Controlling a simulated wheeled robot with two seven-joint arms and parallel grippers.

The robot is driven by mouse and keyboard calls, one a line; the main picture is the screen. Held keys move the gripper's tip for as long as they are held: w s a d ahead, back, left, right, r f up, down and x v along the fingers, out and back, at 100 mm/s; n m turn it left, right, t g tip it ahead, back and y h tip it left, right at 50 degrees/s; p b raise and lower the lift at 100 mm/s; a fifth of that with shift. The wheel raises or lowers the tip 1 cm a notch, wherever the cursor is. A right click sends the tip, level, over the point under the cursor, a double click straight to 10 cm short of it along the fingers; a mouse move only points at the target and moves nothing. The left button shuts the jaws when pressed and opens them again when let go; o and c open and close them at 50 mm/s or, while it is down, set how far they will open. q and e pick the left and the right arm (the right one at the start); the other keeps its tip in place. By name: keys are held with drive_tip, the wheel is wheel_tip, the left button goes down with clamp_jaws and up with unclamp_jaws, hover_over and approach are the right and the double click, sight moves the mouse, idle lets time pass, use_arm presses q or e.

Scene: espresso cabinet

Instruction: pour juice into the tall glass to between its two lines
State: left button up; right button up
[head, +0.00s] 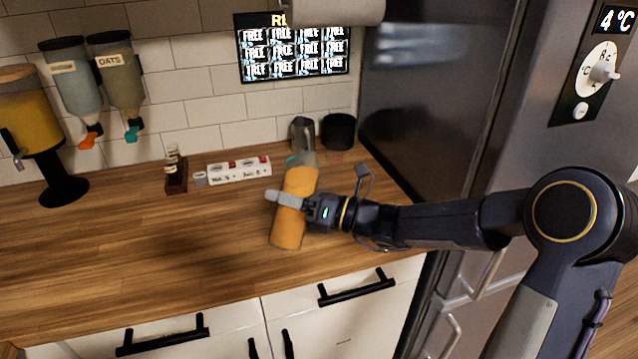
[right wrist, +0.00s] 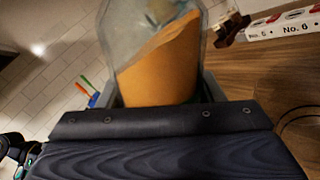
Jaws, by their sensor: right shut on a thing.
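My right gripper (head: 288,200) is shut on a clear container of orange juice (head: 296,186) above the wooden counter. The container leans in the head view, with its upper end to the back right. In the right wrist view the juice (right wrist: 165,70) fills the lower part of the clear walls, and its surface is slanted across the container. I cannot make out a separate tall glass or its two lines. My left gripper is not in view.
A grey jug (head: 302,132) and a black canister (head: 338,132) stand at the back by the fridge (head: 425,100). A white power strip (head: 239,170) and small dark bottles (head: 175,172) are along the wall. A yellow dispenser (head: 32,120) stands left. The front-left counter is clear.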

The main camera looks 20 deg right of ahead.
drive_tip(key=shift+w+r+m, duration=0.1)
drive_tip(key=shift+r+m, duration=0.2)
drive_tip(key=shift+r, duration=0.1)
drive_tip(key=shift+f, duration=0.15)
drive_tip(key=shift+f+m, duration=0.2)
drive_tip(key=shift+m, duration=0.8)
drive_tip(key=shift+s+a+f+m+t+b, duration=0.2)
drive_tip(key=shift+f+m+b, duration=0.15)
drive_tip(key=shift+f+m, duration=0.2)
drive_tip(key=shift+s+a+f+m+t+b, duration=0.1)
drive_tip(key=shift+s+f+m+t+b, duration=0.15)
drive_tip(key=shift+f+m, duration=0.3)
drive_tip(key=shift+s+a+f+m+t, duration=0.15)
drive_tip(key=shift+m+t, duration=0.2)
drive_tip(key=shift+m, duration=0.65)
idle(0.6)
drive_tip(key=shift+a+r+m+p, duration=0.1)
drive_tip(key=shift+r+m+p, duration=0.7)
drive_tip(key=shift+m, duration=0.1)
idle(0.4)
drive_tip(key=shift+r+t+h+p, duration=0.1)
drive_tip(key=shift+t+h+p, duration=0.2)
drive_tip(key=shift+p, duration=0.05)
drive_tip(key=shift+w+d+r+m+p, duration=0.15)
drive_tip(key=shift+r+m+p, duration=0.15)
drive_tip(key=shift+m+p, duration=0.4)
drive_tip(key=shift+w+d+r+m+p, duration=0.15)
drive_tip(key=shift+r+m+p, duration=0.2)
drive_tip(key=shift+p, duration=0.55)
idle(0.5)
